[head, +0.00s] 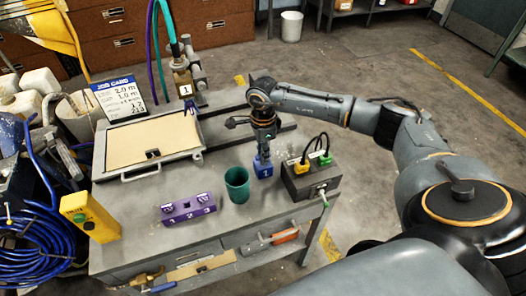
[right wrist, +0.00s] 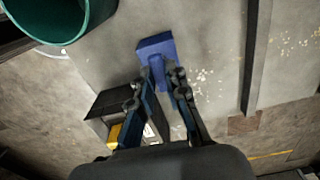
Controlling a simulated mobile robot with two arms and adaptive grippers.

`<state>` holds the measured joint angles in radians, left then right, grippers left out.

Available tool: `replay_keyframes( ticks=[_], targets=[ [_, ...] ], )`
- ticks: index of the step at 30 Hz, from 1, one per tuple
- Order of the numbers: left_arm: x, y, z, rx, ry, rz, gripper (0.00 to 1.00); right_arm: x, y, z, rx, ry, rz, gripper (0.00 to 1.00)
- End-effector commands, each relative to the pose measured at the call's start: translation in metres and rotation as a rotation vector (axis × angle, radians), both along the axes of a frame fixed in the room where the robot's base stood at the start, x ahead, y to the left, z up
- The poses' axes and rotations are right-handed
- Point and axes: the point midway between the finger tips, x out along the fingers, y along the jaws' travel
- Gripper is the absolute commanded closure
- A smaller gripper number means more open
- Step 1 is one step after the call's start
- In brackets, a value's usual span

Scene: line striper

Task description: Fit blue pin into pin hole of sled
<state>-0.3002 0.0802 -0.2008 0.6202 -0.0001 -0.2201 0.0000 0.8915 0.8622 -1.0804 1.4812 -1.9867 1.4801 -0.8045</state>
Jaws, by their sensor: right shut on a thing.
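My right gripper (head: 263,150) points down over the grey bench and is shut on the blue pin (head: 263,168). In the right wrist view the blue pin (right wrist: 155,48) shows at the ends of the gripper's fingers (right wrist: 162,80). A purple block (head: 188,209) with several white marks lies near the bench's front edge, left of the gripper. I cannot tell for sure which part is the sled, and I see no pin hole clearly. My left gripper is not in view.
A green cup (head: 237,185) stands just left of the pin. A dark box (head: 312,182) with yellow and green plugs stands to its right. A framed tan panel (head: 150,147), a yellow box (head: 90,216) and a job card (head: 120,92) are at the left.

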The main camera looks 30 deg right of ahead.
Motion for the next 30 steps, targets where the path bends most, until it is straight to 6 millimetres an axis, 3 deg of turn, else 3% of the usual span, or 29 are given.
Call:
replay_keyframes(
  ticks=[30],
  targets=[
    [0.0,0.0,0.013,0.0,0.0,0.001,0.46,0.0,0.0,0.025,0.001,-0.002,0.0,1.0]
  ],
)
